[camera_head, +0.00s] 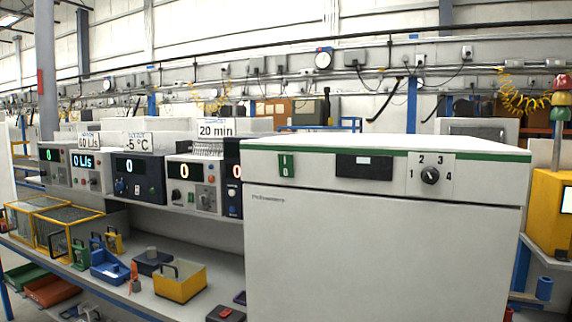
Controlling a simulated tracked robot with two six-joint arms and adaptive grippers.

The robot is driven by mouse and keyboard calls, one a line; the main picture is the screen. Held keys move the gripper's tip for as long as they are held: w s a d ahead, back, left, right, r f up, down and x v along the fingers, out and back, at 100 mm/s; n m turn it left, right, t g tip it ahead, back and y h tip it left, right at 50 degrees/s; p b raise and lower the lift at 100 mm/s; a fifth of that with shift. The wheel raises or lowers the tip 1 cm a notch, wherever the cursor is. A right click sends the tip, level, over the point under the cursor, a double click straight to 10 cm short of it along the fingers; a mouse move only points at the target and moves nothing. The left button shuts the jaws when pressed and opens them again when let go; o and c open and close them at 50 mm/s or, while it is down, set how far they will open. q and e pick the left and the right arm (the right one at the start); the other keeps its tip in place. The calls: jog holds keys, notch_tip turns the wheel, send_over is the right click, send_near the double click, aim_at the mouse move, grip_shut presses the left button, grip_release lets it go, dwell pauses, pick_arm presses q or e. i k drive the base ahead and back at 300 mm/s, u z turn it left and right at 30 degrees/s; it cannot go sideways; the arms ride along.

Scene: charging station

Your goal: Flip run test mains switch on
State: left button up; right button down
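A large white cabinet (380,240) with a green stripe along its top edge fills the right middle of the view. Its front panel has a green rocker switch (286,165) at the left, a blank dark display (364,166) in the middle and a black rotary knob (430,176) marked 1 to 4 at the right. I cannot read a "run test" label on it, and the switch's position is too small to tell. Neither of my grippers is in view.
Left of the cabinet, a shelf holds several instruments with lit zero displays (137,178) and a "20 min" sign (215,128). A yellow machine (550,215) stands at the right.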

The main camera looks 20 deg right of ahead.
aim_at(285, 160)
jog(key=z, duration=0.05)
jog(key=i, duration=0.9)
jog(key=u, duration=0.1)
